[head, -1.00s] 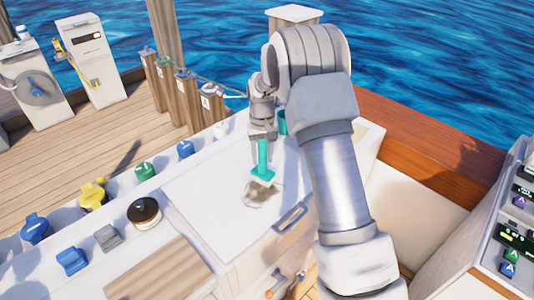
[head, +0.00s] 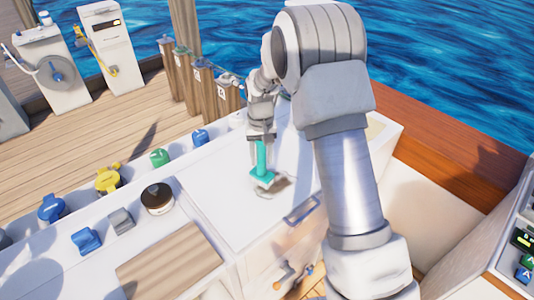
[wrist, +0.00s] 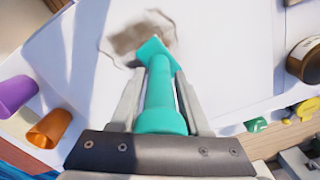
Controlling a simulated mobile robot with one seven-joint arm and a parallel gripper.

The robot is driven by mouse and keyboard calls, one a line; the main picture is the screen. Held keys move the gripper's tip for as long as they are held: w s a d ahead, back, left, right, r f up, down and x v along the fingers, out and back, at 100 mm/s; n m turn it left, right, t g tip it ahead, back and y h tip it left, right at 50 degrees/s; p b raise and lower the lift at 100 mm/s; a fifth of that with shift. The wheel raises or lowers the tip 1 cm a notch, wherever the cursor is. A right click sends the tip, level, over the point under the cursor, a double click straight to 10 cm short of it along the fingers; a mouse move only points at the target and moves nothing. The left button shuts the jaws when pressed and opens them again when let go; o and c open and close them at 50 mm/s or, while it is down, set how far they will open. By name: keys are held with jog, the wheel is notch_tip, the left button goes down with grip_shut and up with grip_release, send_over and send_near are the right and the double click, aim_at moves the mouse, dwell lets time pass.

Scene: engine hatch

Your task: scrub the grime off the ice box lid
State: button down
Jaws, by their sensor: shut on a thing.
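The ice box lid (head: 225,195) is a white flat panel with a handle at its front edge. A brown-grey grime patch (head: 279,187) lies on it, and the patch shows in the wrist view (wrist: 126,38). My gripper (head: 262,142) is shut on a teal scrubber (head: 262,160), held upright by its handle. The scrubber's head is at the lid, at the left edge of the grime in the head view. In the wrist view the scrubber (wrist: 160,95) overlaps part of the grime; what lies under its head is hidden.
A dark-lidded jar (head: 158,198) and several coloured fittings, including a yellow one (head: 107,180), line the ledge left of the lid. A wooden board (head: 168,262) lies in front. Purple (wrist: 16,94) and orange (wrist: 49,128) cups stand near the lid in the wrist view.

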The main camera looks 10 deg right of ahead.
jog(key=shift+s+a, duration=1.5)
jog(key=shift+a, duration=0.65)
jog(key=shift+w+d+f, duration=0.1)
jog(key=shift+w+d, duration=0.15)
jog(key=shift+d, duration=0.85)
jog(key=shift+w+d, duration=0.25)
jog(key=shift+d, duration=0.8)
jog(key=shift+w+d, duration=2.65)
jog(key=shift+d, duration=2.35)
jog(key=shift+s+a, duration=4.95)
jog(key=shift+a, duration=0.95)
jog(key=w+d, duration=0.6)
jog(key=d, duration=0.3)
jog(key=shift+w+d+p, duration=0.3)
jog(key=shift+d, duration=0.1)
